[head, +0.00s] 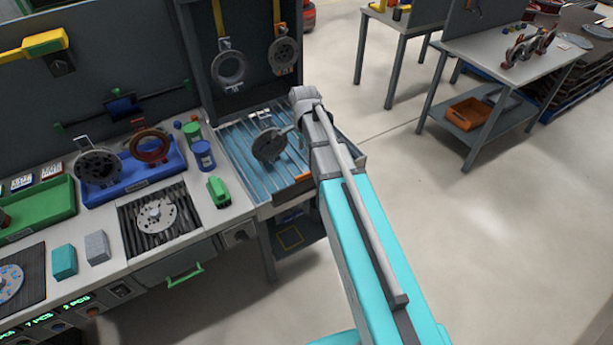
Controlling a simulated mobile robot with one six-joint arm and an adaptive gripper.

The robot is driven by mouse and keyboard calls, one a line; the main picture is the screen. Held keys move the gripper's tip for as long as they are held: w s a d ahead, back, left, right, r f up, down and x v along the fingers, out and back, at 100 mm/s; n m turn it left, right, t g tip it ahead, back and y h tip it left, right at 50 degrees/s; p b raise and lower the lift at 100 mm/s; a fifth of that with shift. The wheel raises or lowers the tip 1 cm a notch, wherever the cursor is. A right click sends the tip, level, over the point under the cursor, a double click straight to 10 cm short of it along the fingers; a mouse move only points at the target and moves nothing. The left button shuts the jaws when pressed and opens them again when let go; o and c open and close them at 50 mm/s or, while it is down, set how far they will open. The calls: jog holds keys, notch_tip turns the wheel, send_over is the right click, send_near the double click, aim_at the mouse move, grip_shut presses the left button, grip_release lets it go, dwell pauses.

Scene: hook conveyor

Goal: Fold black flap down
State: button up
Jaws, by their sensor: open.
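I cannot single out the black flap with certainty. Two ring-shaped parts hang from yellow straps on the dark back panel: a grey ring (229,69) and a darker disc (284,53). My arm reaches up from the bottom to a grey joint near the tray. It covers the tray's right part.
On the bench at left, a blue tray (130,189) holds two ring parts, and a disc (156,216) lies on a black ribbed mat. Open floor lies right, before another table (490,62).

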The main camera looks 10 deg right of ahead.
aim_at(305, 174)
jog(key=shift+f+b, duration=5.8)
jog(key=shift+f, duration=0.3)
grip_shut()
jog(key=shift+d, duration=0.1)
